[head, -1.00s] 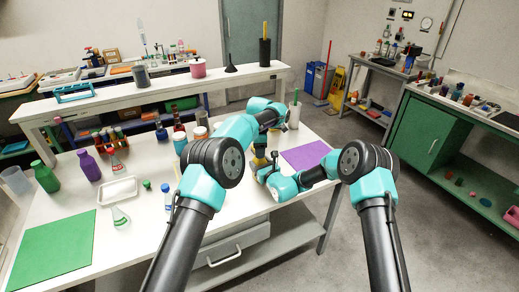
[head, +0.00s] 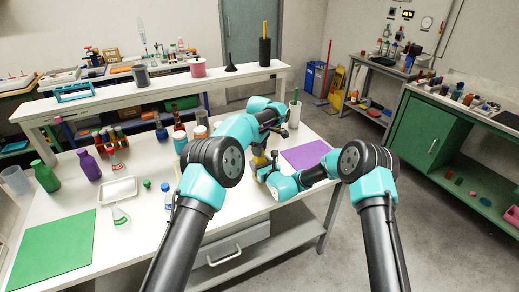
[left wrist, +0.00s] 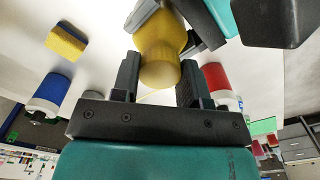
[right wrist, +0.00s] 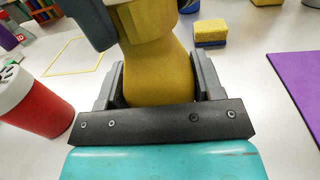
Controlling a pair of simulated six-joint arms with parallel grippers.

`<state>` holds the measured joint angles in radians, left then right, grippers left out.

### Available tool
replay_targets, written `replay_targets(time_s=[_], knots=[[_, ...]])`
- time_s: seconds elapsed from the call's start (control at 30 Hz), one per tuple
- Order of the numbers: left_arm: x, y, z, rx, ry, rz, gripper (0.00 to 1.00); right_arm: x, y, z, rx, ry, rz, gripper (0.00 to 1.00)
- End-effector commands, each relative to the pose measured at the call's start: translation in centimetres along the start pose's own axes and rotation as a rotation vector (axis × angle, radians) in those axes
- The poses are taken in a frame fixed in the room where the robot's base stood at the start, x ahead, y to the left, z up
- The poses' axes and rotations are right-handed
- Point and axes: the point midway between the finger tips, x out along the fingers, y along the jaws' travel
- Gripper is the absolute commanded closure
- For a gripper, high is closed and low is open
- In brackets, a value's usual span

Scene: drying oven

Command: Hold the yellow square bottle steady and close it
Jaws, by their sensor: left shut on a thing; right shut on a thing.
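The yellow square bottle (right wrist: 160,75) stands off the table's right part, its body between the fingers of my right gripper (right wrist: 158,85). My right gripper is shut on the body. My left gripper (left wrist: 158,80) is shut on the yellow cap end (left wrist: 160,65), above the right gripper. In the head view the bottle (head: 259,162) shows as a small yellow patch, mostly hidden by my arms. The left gripper's dark finger also shows at the top of the right wrist view (right wrist: 92,20). Whether the cap sits fully on the neck cannot be seen.
A yellow and blue sponge (right wrist: 210,33) and a red container (right wrist: 32,100) stand near the grippers. A yellow square outline (right wrist: 75,57) marks the white table. A purple mat (head: 305,155) lies at right, a green mat (head: 55,245) at left. Several bottles stand further left.

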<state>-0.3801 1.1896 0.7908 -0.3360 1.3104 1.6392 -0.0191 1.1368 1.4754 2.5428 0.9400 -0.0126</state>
Motion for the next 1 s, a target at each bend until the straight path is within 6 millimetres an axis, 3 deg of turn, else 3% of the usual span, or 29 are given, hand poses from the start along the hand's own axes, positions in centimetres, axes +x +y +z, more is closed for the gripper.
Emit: replay_targets(time_s=[1.0], knots=[[0.1, 0.0, 0.0, 1.358, 0.0, 0.0, 0.88, 0.0, 0.0, 0.0, 0.0, 0.0, 0.0, 1.0]])
